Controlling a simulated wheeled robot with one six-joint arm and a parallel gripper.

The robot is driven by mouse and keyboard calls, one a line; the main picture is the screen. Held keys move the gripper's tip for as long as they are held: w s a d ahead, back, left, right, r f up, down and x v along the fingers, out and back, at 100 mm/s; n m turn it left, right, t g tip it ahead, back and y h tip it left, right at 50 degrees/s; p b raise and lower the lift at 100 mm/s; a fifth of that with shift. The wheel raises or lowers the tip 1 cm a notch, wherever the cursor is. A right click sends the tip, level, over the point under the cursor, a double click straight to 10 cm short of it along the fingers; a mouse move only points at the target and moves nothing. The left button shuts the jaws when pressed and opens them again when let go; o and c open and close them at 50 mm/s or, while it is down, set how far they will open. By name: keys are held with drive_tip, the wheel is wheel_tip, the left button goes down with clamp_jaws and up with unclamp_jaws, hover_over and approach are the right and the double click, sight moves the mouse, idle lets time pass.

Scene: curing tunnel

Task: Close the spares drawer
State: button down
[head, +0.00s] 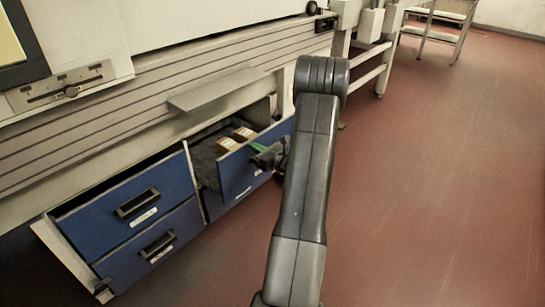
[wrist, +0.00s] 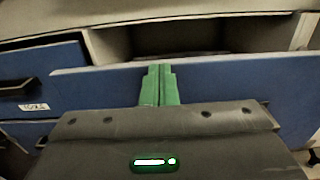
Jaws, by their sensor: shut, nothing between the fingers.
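A blue-fronted drawer (head: 236,176) stands pulled out of the low cabinet, with small orange and white boxes (head: 227,144) inside; I take it as the spares drawer, though its label is not readable. Its front panel (wrist: 95,88) crosses the wrist view, with its top edge near my fingertips. My gripper (wrist: 160,67) has green fingers pressed together, with nothing between them, in front of this panel. In the head view my gripper (head: 258,148) is at the panel's upper edge, partly hidden by my arm. I cannot tell whether the fingertips touch the panel. The drawer's handle is hidden.
Left of it are two blue drawers, an upper one (head: 107,216) and a lower one (head: 130,262), with dark handles. A grey ledge (head: 215,90) juts out above the open drawer. The red floor (head: 430,190) to the right is clear. White tables (head: 437,14) stand far back.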

drive_tip(key=x, duration=1.4)
drive_tip(key=shift+b, duration=0.45)
drive_tip(key=shift+w+a+r, duration=0.1)
drive_tip(key=shift+w+r, duration=0.05)
drive_tip(key=shift+r, duration=0.05)
drive_tip(key=p+v, duration=0.2)
drive_tip(key=v, duration=1.2)
drive_tip(key=shift+s+d+f, duration=0.2)
drive_tip(key=shift+f, duration=0.05)
